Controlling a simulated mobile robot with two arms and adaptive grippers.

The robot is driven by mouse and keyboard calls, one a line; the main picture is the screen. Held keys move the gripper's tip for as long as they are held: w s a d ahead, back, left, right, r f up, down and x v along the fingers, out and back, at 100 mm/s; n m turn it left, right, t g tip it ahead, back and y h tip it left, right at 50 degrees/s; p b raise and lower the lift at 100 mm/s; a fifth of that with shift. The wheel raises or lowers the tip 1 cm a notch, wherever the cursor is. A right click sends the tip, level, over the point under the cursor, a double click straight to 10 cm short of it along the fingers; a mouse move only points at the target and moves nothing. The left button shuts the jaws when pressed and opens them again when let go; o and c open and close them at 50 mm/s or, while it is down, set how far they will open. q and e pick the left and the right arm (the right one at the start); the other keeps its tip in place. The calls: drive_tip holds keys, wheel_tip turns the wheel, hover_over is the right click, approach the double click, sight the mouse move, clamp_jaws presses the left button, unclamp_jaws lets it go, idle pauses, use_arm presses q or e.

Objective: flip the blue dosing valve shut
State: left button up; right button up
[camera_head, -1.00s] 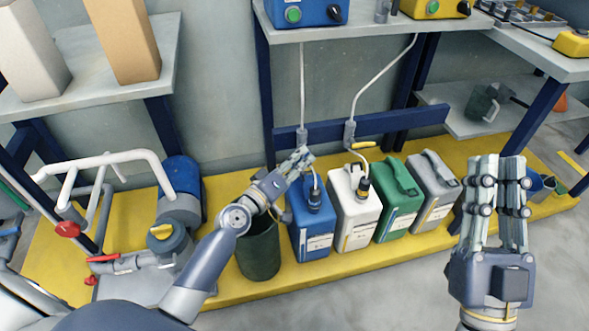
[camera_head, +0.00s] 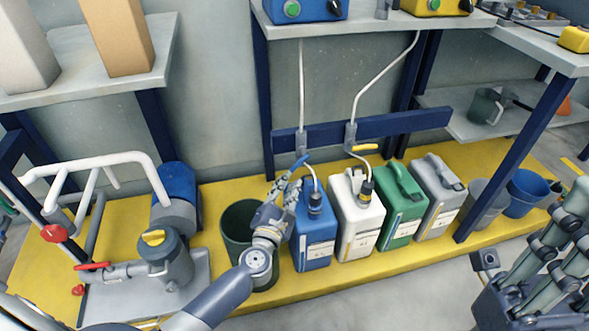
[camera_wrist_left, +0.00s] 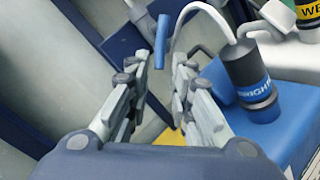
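The blue dosing valve's lever (camera_head: 300,161) is on the left grey valve body (camera_head: 301,141) above the blue canister (camera_head: 314,240). The lever slants up to the right in the head view. In the left wrist view the lever (camera_wrist_left: 162,40) is a blue bar in line with the gap between my fingertips. My left gripper (camera_head: 286,188) is open, just below and left of the lever. My right gripper (camera_head: 572,225) is open and empty at the right edge, partly cut off.
A yellow-handled valve (camera_head: 363,147) sits to the right on the blue rail (camera_head: 400,128). White (camera_head: 357,225), green (camera_head: 402,215) and grey (camera_head: 438,205) canisters line the yellow platform (camera_head: 225,300). A dark green bin (camera_head: 236,222) stands beside my left wrist.

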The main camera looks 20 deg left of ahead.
sight(294, 170)
use_arm(q)
drive_tip(key=w, duration=0.2)
drive_tip(key=w+b, duration=0.1)
drive_tip(key=w, duration=0.2)
drive_tip(key=w+b, duration=0.1)
drive_tip(key=w, duration=0.1)
drive_tip(key=shift+w+a, duration=0.25)
drive_tip(key=shift+a, duration=0.05)
drive_tip(key=shift+c, duration=0.6)
clamp_jaws()
